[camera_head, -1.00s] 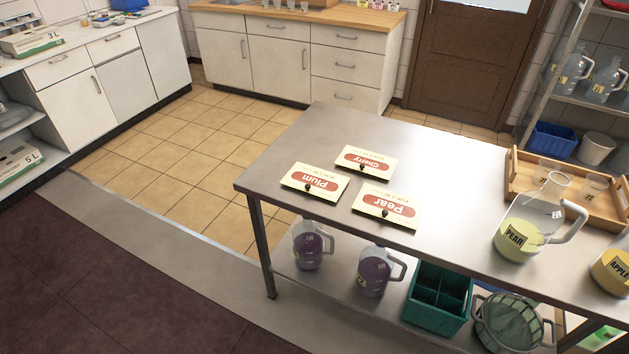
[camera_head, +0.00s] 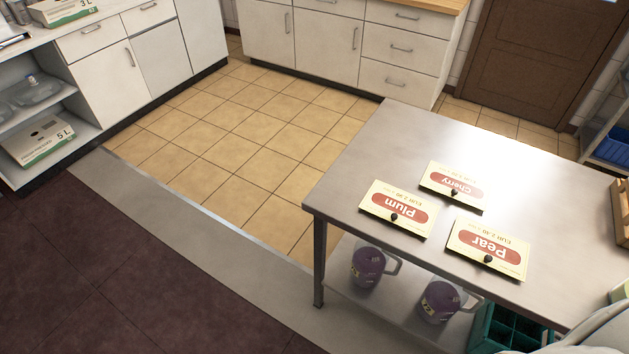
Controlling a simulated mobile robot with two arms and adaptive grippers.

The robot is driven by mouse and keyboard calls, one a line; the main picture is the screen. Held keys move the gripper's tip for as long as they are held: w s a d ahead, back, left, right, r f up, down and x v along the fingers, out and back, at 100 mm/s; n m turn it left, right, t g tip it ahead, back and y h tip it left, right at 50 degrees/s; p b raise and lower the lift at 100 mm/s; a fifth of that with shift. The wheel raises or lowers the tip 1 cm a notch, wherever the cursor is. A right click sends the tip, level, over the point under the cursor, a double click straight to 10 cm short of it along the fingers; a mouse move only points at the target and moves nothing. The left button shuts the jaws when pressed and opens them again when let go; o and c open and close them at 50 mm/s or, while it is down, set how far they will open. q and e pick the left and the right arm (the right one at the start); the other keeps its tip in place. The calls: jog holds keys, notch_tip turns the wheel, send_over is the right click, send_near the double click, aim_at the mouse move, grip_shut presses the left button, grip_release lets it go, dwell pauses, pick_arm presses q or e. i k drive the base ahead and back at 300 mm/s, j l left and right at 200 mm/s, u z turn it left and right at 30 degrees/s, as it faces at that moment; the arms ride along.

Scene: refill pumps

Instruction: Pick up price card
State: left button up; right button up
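The Plum card (camera_head: 383,216) lies nearest the table's left edge. The Cherry card (camera_head: 437,193) lies behind and to its right. The Pear card (camera_head: 468,251) lies at the front right of the group. The cards are apart from one another. Neither of my grippers shows clearly. A pale rounded shape at the lower right corner may be part of my arm.
Two jugs with purple contents, a left one (camera_head: 367,267) and a right one (camera_head: 440,299), stand on the lower shelf beside a green crate (camera_head: 492,331). A wooden tray (camera_head: 621,217) edges in at right. Open tiled floor lies left of the table.

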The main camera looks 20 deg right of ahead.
aim_at(398, 208)
jog(key=i+j+u, duration=0.25)
jog(key=i+u, duration=0.15)
jog(key=i+j+u, duration=0.15)
jog(key=i+u, duration=0.6)
jog(key=i+z, duration=0.45)
jog(key=i+j+z, duration=0.1)
jog(key=i+z, duration=0.15)
jog(key=z, duration=0.2)
jog(key=i+j+z, duration=0.2)
jog(key=i+z, duration=0.35)
jog(key=z, duration=0.8)
jog(key=i+j+z, duration=0.1)
jog(key=z, duration=0.35)
jog(key=j+z, duration=0.15)
jog(key=z, duration=0.3)
jog(key=i+j+z, duration=0.1)
jog(key=z, duration=0.35)
jog(key=i+j+z, duration=0.1)
jog(key=z, duration=0.35)
jog(key=j+z, duration=0.2)
jog(key=z, duration=0.25)
jog(key=i+j+z, duration=0.1)
jog(key=z, duration=0.3)
